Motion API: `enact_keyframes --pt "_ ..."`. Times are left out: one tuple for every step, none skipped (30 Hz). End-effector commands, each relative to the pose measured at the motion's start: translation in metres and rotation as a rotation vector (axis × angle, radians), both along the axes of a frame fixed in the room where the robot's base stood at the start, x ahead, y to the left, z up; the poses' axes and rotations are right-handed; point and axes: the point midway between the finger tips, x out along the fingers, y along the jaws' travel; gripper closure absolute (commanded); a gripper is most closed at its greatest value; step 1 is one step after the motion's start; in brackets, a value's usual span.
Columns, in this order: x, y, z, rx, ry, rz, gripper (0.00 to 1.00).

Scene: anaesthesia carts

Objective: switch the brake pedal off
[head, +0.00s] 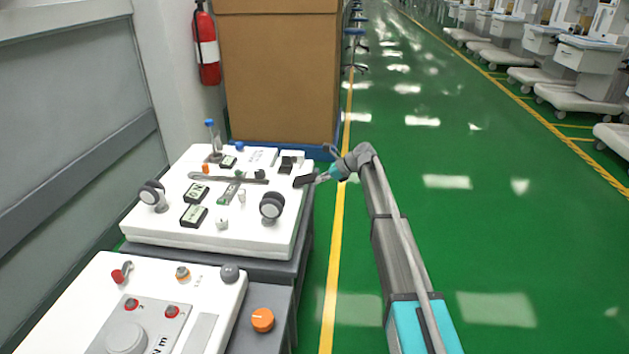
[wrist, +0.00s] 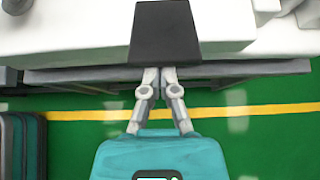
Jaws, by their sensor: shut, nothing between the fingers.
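The brake pedal seems to be the dark, flat, tapered plate (head: 304,181) that juts out past the right edge of the upper white panel (head: 160,236). In the wrist view the dark plate (wrist: 164,32) is straight ahead, wider towards my gripper. My gripper (head: 318,177) is at the plate's outer end, to the right of the panel. In the wrist view my gripper (wrist: 160,72) is shut and empty, its fingertips at or just under the plate's near edge. I cannot tell whether they touch it.
The upper panel carries knobs, casters and label switches (head: 196,192). A lower white panel (head: 75,292) with red buttons and an orange knob (head: 263,319) is nearer. A cardboard box (head: 280,80) stands behind. Green floor (head: 480,230) on the right is clear up to the carts.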

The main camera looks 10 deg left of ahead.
Motion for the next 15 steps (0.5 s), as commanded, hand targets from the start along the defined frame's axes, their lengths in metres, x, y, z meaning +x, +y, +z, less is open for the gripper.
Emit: enact_keyframes --pt "0.0000 0.0002 0.0000 0.000 0.000 0.000 1.00" --pt "-0.0001 0.0002 0.0000 0.000 0.000 0.000 1.00" --pt "-0.0001 0.0004 0.0000 0.000 0.000 0.000 1.00" --pt "-0.0001 0.0004 0.0000 0.000 0.000 0.000 1.00" --pt "-0.0001 0.0004 -0.0001 0.000 0.000 0.000 1.00" --pt "-0.0001 0.0003 -0.0002 0.000 0.000 0.000 1.00" --pt "-0.0001 0.0003 -0.0005 0.000 0.000 0.000 1.00" --pt "-0.0002 0.0001 -0.0008 0.000 0.000 0.000 1.00" --pt "-0.0001 0.0000 -0.0014 0.000 0.000 0.000 1.00" --pt "-0.0001 -0.0003 -0.0021 0.000 0.000 0.000 1.00" --pt "-0.0001 -0.0005 -0.0030 0.000 0.000 0.000 1.00" --pt "-0.0001 -0.0009 -0.0043 0.000 0.000 0.000 1.00" --pt "-0.0001 -0.0012 -0.0055 0.000 0.000 0.000 1.00" --pt "-0.0001 -0.0016 -0.0068 0.000 0.000 0.000 1.00" --pt "-0.0001 -0.0023 -0.0088 0.000 0.000 0.000 1.00"
